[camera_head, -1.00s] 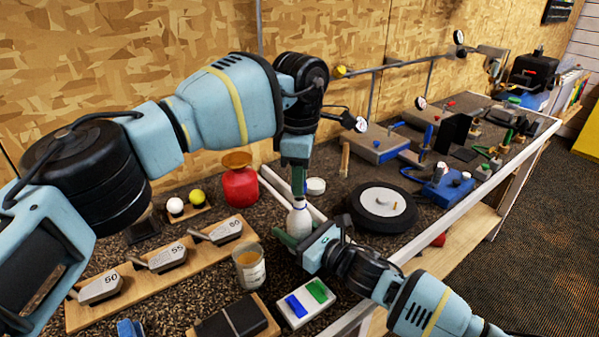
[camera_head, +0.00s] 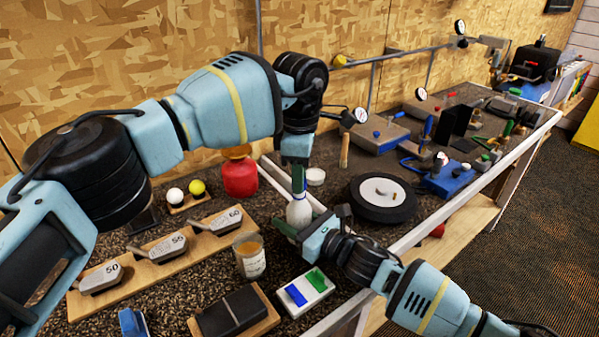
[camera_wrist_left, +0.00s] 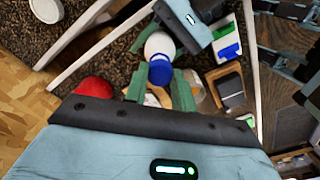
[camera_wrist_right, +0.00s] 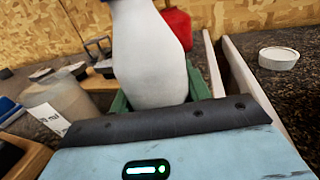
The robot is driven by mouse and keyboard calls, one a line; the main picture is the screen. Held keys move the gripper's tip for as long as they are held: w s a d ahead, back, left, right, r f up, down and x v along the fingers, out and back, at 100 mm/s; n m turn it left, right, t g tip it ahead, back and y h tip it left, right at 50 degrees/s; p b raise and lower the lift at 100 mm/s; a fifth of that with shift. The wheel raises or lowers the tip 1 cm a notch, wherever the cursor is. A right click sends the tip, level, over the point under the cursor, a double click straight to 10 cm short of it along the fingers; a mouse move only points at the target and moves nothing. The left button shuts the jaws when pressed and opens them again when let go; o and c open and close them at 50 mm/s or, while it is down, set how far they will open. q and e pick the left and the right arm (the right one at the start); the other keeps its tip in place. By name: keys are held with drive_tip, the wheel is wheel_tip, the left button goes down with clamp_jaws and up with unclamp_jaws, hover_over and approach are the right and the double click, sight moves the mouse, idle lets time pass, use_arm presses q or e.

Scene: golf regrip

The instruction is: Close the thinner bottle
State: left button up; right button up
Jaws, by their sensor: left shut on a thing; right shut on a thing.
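The thinner bottle (camera_head: 299,212) is white and upright above the bench; its body also shows in the right wrist view (camera_wrist_right: 150,62). Its blue cap (camera_wrist_left: 160,73) is at its top. My left gripper (camera_head: 299,180) comes from above, shut on the cap, with its green fingers on either side. In the left wrist view the white bottle body (camera_wrist_left: 160,46) lies just beyond the cap. My right gripper (camera_head: 308,224) is shut on the bottle body from the side, low down. The join between cap and neck is too small to tell.
A red container (camera_head: 240,178) stands behind on the left. A jar (camera_head: 249,256) stands at front left, a white tray (camera_head: 305,291) in front. A black wheel (camera_head: 382,198) lies to the right, near a white round lid (camera_head: 316,176). White rails run beside the bottle.

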use_arm(q)
drive_tip(key=shift+f, duration=0.55)
idle(0.4)
drive_tip(key=m, duration=0.5)
drive_tip(key=shift+m, duration=0.4)
drive_tip(key=m, duration=0.4)
drive_tip(key=shift+m, duration=0.4)
drive_tip(key=m, duration=1.2)
drive_tip(key=o, duration=0.9)
drive_tip(key=shift+o, duration=0.2)
